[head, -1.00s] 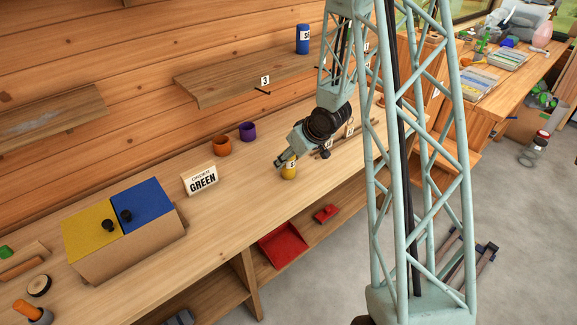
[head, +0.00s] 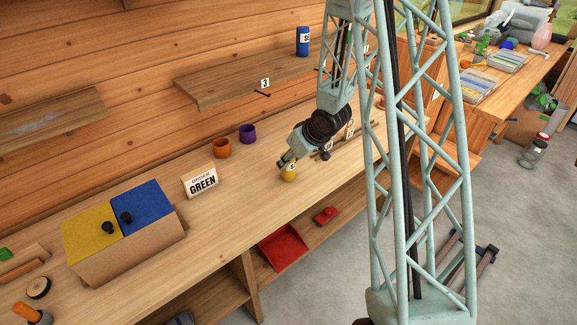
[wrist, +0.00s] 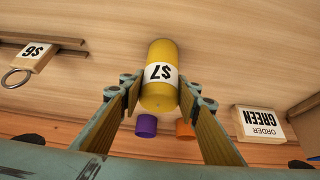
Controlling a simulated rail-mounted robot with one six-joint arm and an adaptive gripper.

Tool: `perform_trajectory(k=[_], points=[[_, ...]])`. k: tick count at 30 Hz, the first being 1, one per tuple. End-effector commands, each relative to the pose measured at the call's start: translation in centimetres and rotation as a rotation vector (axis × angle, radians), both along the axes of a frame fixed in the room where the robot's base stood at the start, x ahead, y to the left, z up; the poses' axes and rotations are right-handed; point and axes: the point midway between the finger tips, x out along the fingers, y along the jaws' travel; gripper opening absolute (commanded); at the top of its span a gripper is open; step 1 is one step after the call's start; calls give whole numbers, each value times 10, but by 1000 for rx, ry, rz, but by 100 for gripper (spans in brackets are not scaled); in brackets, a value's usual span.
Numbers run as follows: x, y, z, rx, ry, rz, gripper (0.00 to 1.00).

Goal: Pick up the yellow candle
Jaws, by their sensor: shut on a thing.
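The yellow candle (wrist: 160,75) is a cylinder with a white "$7" label. In the wrist view it lies between the two fingers of my gripper (wrist: 160,92), which are shut on its sides. In the head view the candle (head: 289,174) shows under my gripper (head: 284,163) at the workbench, partly hidden by it. I cannot tell whether its base touches the bench top.
The workbench (head: 225,225) holds an "ORDER GREEN" sign (head: 201,182), an orange cup (head: 222,148), a purple cup (head: 247,133) and a box with yellow and blue lids (head: 120,270). A "$6" tag (wrist: 33,56) lies nearby. A shelf (head: 225,88) overhangs behind.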

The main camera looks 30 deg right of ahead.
Motion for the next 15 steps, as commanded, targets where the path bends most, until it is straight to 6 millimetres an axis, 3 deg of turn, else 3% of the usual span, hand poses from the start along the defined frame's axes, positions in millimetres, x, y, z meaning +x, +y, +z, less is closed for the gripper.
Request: perform_trajectory(k=[8,15], points=[[0,0,5,0,-1,0,16],[0,0,21,-1,-1,0,16]])
